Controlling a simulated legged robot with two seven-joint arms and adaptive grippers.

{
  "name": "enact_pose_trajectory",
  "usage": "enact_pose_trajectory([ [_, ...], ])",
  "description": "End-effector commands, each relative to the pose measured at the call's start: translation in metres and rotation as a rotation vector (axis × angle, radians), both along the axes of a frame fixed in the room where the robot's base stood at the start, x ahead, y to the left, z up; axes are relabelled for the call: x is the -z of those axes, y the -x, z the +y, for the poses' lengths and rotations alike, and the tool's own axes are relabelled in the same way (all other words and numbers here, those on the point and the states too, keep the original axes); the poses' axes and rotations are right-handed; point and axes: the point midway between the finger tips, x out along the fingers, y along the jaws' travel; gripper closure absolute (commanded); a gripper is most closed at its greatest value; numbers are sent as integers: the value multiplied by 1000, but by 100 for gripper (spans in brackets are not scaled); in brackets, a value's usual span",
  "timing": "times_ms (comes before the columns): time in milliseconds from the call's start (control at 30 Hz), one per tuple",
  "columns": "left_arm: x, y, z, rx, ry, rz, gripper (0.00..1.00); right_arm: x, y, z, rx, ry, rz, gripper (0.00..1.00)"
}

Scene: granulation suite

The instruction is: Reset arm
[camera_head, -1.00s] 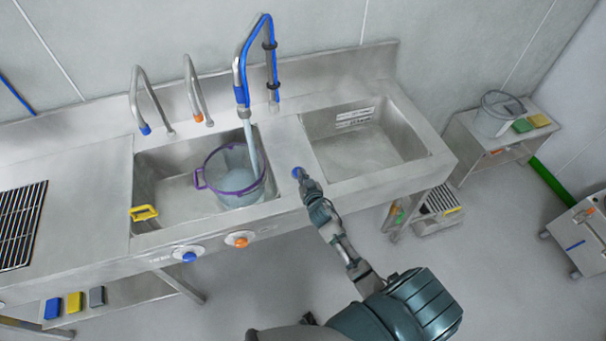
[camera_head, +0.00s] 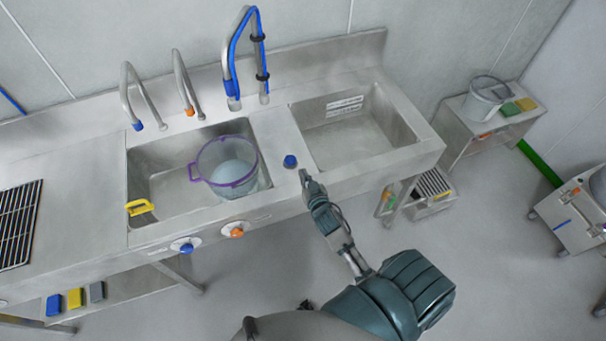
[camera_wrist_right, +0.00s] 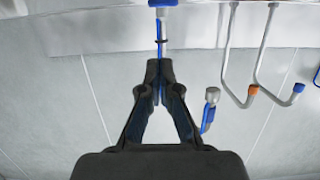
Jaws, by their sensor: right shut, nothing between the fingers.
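My right gripper (camera_head: 304,176) is shut and empty. It hangs over the front rim of the sink counter, just in front of a blue button (camera_head: 290,161) between the two basins. In the right wrist view its closed fingertips (camera_wrist_right: 160,66) point towards the blue button (camera_wrist_right: 163,3), with a gap between them. My left gripper is not in view. A clear bucket with a purple rim (camera_head: 229,168) stands in the left basin, holding water. The blue-hosed spray tap (camera_head: 243,60) stands behind it, and no stream comes from it.
A yellow-handled item (camera_head: 140,207) sits at the left basin's front edge. Blue (camera_head: 186,247) and orange (camera_head: 236,231) knobs are on the counter front. The right basin (camera_head: 357,135) is empty. A side table (camera_head: 455,125) holds another bucket (camera_head: 487,101).

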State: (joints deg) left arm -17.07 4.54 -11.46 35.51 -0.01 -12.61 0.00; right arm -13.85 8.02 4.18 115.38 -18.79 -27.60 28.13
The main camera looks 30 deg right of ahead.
Motion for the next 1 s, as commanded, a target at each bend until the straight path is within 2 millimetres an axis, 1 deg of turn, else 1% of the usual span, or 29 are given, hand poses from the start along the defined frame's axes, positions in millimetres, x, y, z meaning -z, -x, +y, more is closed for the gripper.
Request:
enact_pose_trajectory([
  [367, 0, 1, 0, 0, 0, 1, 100, 1, 1, 0, 0, 0, 4, 100],
  [467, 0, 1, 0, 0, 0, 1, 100, 10, 12, 6, 2, -1, 67, 100],
  [567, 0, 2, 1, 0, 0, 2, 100, 31, 42, 22, -7, -5, 224, 100],
  [600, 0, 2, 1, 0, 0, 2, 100, 41, 59, 30, -17, -5, 302, 100],
  [667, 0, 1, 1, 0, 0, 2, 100, 53, 84, 43, -42, -6, 416, 100],
  [700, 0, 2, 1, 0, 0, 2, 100, 60, 100, 52, -62, -7, 488, 100],
  [800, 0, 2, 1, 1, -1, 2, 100, 72, 138, 71, -116, -6, 641, 100],
  [1000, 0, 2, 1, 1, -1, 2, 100, 81, 202, 101, -233, -4, 871, 100],
])
